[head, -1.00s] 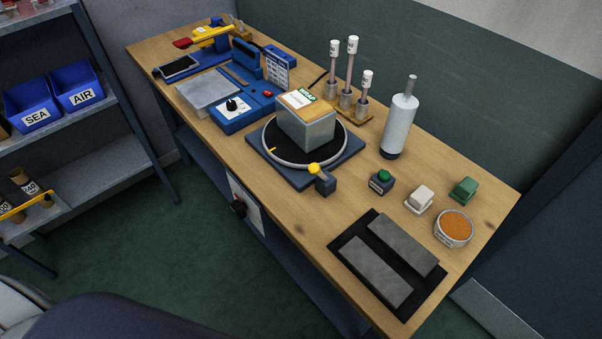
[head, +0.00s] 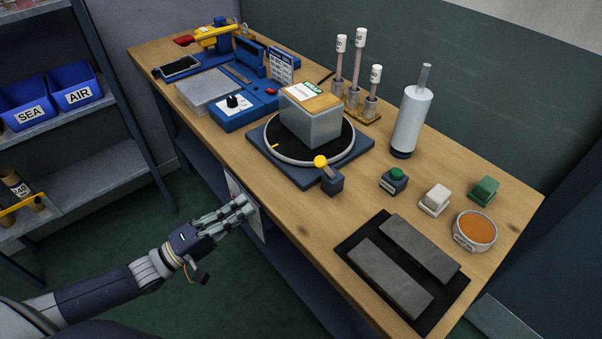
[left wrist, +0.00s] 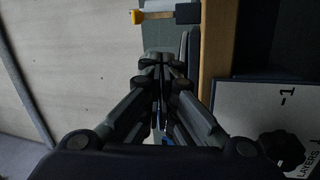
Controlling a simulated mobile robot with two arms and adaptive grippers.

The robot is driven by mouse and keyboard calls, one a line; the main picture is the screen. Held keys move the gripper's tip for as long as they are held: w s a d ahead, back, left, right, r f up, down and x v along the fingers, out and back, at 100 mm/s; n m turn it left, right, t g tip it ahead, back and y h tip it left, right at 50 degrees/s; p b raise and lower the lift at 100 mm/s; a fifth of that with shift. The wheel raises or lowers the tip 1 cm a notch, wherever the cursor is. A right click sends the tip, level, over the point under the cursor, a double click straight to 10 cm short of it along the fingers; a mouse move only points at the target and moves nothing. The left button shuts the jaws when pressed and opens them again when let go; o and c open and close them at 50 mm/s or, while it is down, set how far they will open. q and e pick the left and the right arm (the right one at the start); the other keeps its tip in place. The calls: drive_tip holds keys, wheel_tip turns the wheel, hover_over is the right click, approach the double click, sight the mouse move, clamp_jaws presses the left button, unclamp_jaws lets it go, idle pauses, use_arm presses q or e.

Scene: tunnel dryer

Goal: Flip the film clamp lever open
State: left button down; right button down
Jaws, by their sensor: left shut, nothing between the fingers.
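The lever with a yellow knob (head: 320,162), which I take as the film clamp lever, sits on a dark block (head: 332,185) at the front corner of the turntable base. Its short arm slopes up from the block to the knob. What looks like the same yellow knob (left wrist: 137,16) is at the top of the left wrist view. My left gripper (head: 248,204) is shut and empty, in front of the table's front side, left of the lever and apart from it. Its closed fingers (left wrist: 162,62) also show in the left wrist view. My right gripper is out of view.
A grey box (head: 310,122) stands on the round turntable (head: 270,147). The table's wooden front edge (left wrist: 207,45) is close by my left fingers. A LAYERS panel (left wrist: 245,105) with a black knob (left wrist: 283,150) is on the front side. A green button (head: 397,174) stands right of the lever.

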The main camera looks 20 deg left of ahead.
use_arm(q)
drive_tip(key=r, duration=0.1)
drive_tip(key=d+r+h, duration=0.1)
drive_tip(key=s+r, duration=0.1)
drive_tip(key=shift+d+h, duration=0.3)
drive_tip(key=shift+h, duration=0.1)
drive_tip(key=p, duration=0.3)
approach(327, 169)
drive_tip(key=w+d+r, duration=0.1)
drive_tip(key=w+r, duration=0.3)
drive_tip(key=shift+r, duration=0.4)
drive_tip(key=shift+w+d, duration=0.1)
